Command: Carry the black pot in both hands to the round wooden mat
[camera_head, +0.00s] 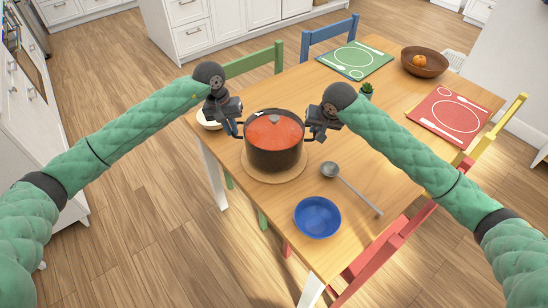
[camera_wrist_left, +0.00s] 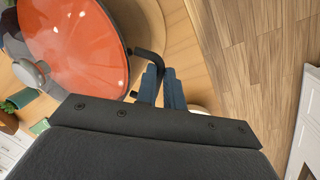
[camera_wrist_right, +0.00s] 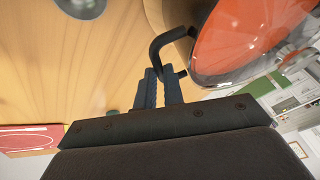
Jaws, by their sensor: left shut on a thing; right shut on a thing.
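The black pot (camera_head: 273,155) holds something orange-red that shows under its clear lid, and it appears upright. It is over the round wooden mat (camera_head: 262,178) on the table; whether it touches the mat or hovers just above I cannot tell. My left gripper (camera_head: 235,128) is shut on the pot's left handle, which also shows in the left wrist view (camera_wrist_left: 148,68). My right gripper (camera_head: 314,133) is shut on the right handle, seen in the right wrist view (camera_wrist_right: 160,48). The back of the mat is hidden by the pot.
A ladle (camera_head: 345,185) and a blue bowl (camera_head: 317,217) lie in front of the mat. A white bowl (camera_head: 208,120) is at the table's left edge. A small plant (camera_head: 367,90), green placemat (camera_head: 354,61), red placemat (camera_head: 450,114) and fruit bowl (camera_head: 425,62) are farther back. Chairs surround the wooden table.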

